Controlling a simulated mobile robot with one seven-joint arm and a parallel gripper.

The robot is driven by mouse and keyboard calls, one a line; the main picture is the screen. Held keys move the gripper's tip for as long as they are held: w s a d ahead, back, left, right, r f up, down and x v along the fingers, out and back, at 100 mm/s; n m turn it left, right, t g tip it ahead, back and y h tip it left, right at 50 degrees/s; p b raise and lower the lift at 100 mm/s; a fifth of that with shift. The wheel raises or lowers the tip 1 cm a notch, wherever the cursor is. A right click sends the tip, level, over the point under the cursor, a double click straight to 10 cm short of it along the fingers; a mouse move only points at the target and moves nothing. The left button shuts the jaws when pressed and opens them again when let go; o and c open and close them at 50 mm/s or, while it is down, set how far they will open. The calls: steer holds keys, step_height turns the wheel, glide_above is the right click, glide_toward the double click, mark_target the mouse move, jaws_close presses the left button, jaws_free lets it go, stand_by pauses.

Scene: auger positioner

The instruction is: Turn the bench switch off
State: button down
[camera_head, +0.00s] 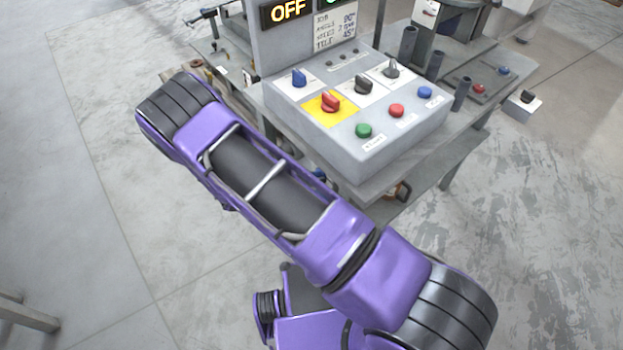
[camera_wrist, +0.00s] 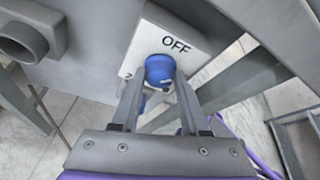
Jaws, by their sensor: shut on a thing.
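In the wrist view a blue rotary knob (camera_wrist: 159,69) sits on a white plate (camera_wrist: 186,41) marked OFF at its upper right. Part of another mark shows left of the knob, too cut off to read. My gripper (camera_wrist: 161,82) has one finger on each side of the knob and is shut on it. The fingers cover the knob's sides, so I cannot tell exactly which way it points. In the head view my purple arm hides the gripper and this switch.
In the head view a grey control box (camera_head: 340,155) with knobs and buttons stands on the bench. A sign (camera_head: 287,12) above it reads OFF in yellow. In the wrist view a grey tube (camera_wrist: 28,40) is at the left and a grey beam (camera_wrist: 275,30) at the right.

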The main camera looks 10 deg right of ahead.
steer(key=shift+w+f+n+g+h+b, duration=0.1)
steer(key=shift+n+g+h+b, duration=0.35)
steer(key=shift+n, duration=0.45)
steer(key=shift+w+r+n+g+h+b, duration=0.15)
steer(key=shift+n+g+h+b, duration=0.15)
steer(key=shift+n+h+b, duration=0.45)
steer(key=shift+w+f+n+g+h+b, duration=0.1)
steer(key=shift+f+n+g+h+b, duration=0.2)
steer(key=shift+n, duration=0.75)
steer(key=shift+r, duration=0.2)
steer(key=shift+c, duration=2.2)
jaws_free()
steer(key=shift+s+a, duration=0.1)
steer(key=shift+a, duration=0.05)
steer(key=v, duration=1.7)
